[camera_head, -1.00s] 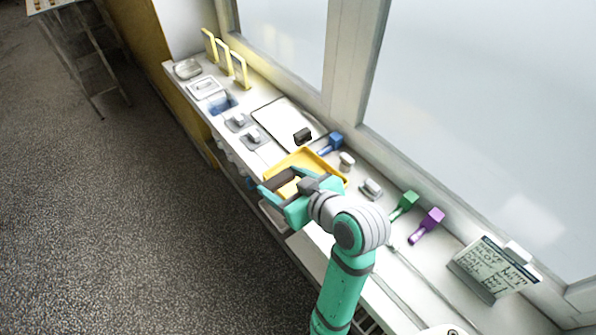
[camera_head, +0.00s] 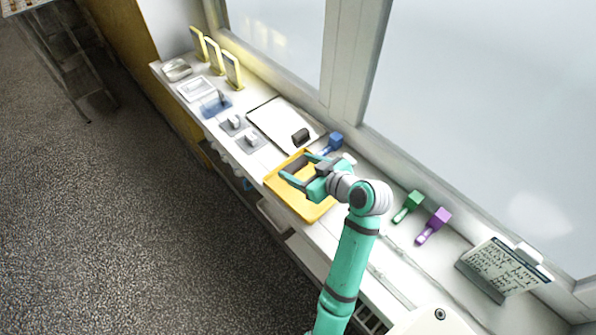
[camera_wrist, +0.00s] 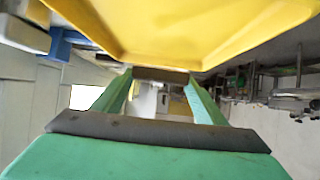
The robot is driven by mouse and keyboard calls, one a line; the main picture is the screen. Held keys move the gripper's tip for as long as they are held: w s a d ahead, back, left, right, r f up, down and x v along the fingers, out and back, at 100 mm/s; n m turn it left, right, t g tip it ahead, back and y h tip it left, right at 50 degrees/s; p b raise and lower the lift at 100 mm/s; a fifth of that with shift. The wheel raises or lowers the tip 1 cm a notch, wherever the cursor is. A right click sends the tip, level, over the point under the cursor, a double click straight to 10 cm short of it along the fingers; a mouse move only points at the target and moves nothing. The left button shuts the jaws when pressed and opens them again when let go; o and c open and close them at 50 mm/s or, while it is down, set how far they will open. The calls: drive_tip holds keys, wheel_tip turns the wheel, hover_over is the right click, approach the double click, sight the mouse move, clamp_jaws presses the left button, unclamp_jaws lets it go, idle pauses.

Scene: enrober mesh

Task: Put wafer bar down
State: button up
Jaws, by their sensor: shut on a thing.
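My gripper (camera_head: 296,166) is over the yellow tray (camera_head: 313,211) in the head view. It is shut on a dark brown wafer bar (camera_head: 295,165), which lies between the two green fingers. In the wrist view the bar (camera_wrist: 160,75) shows as a dark strip spanning the fingertips, close to the yellow tray (camera_wrist: 190,30). I cannot tell whether the bar touches the tray. A second dark bar-shaped piece (camera_head: 301,136) lies on a white board with a dark rim (camera_head: 275,117), just beyond the tray.
Green (camera_head: 410,204) and purple (camera_head: 434,225) tools lie to the right, near a propped note board (camera_head: 502,268). Small grey fixtures (camera_head: 251,139) and yellow frames (camera_head: 232,70) stand to the left along the narrow counter.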

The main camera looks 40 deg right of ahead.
sight(300, 174)
drive_tip(key=f, duration=0.3)
drive_tip(key=shift+w+d+f, duration=0.2)
drive_tip(key=shift+w+d, duration=0.05)
drive_tip(key=shift+a+f, duration=0.1)
drive_tip(key=shift+a, duration=0.15)
drive_tip(key=shift+d, duration=0.1)
drive_tip(key=shift+s+d+f, duration=0.1)
drive_tip(key=shift+s+f, duration=0.05)
drive_tip(key=o, duration=0.8)
drive_tip(key=shift+s+r, duration=0.1)
drive_tip(key=shift+r, duration=0.15)
drive_tip(key=v, duration=1.1)
drive_tip(key=shift+s+r, duration=0.15)
drive_tip(key=shift+s, duration=0.15)
